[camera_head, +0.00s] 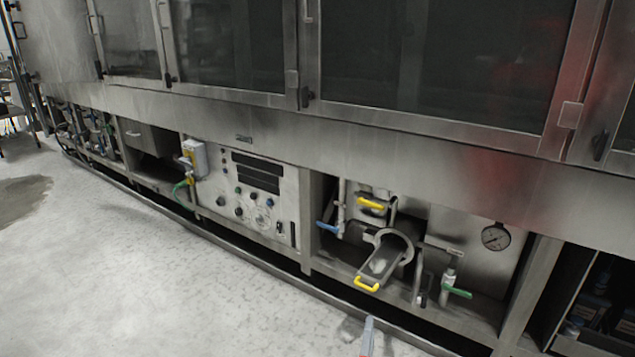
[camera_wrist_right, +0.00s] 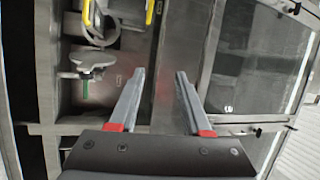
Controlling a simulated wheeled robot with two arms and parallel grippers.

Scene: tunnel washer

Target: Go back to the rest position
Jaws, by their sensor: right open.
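My right gripper (camera_wrist_right: 160,88) is open and empty in the right wrist view, its two grey fingers with red bases spread apart. In the head view only one finger of it (camera_head: 368,338) shows at the bottom edge, over the floor in front of the washer. Nothing is between the fingers. My left gripper does not show in either view. The tunnel washer (camera_head: 420,140) stands ahead, a long steel machine with dark glass doors above and an open lower bay.
The lower bay holds a tilted drawer-like filter with a yellow handle (camera_head: 367,284), blue (camera_head: 327,227) and green (camera_head: 457,291) valve handles, and a pressure gauge (camera_head: 495,236). A control panel (camera_head: 250,195) is left of it. The pale floor (camera_head: 150,280) in front is clear.

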